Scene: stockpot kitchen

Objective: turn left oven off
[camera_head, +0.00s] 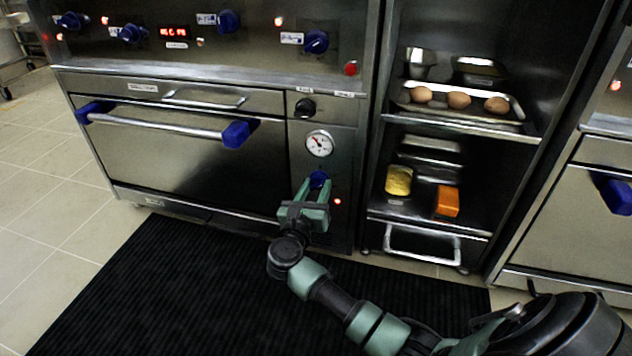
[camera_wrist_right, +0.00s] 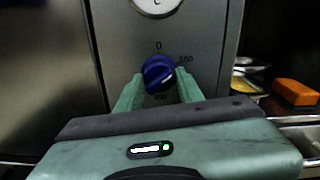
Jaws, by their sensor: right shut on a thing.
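The left oven (camera_head: 190,155) has a steel door with a long handle on blue end mounts. On its right-hand panel is a blue knob (camera_head: 318,180), below a round white gauge (camera_head: 319,143). My right gripper (camera_head: 311,190) is at this knob, its two green fingers closed around it. In the right wrist view the blue knob (camera_wrist_right: 158,73) sits between the fingertips, with a dial scale marked around it. A red light (camera_head: 337,201) glows to the lower right of the knob. My left gripper is not in view.
A black knob (camera_head: 305,108) sits above the gauge. Several blue knobs line the upper panel. To the right, an open shelf holds a tray (camera_head: 515,104) with eggs, a yellow item (camera_head: 398,180) and an orange block (camera_head: 447,201). A black mat (camera_head: 190,290) covers the floor.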

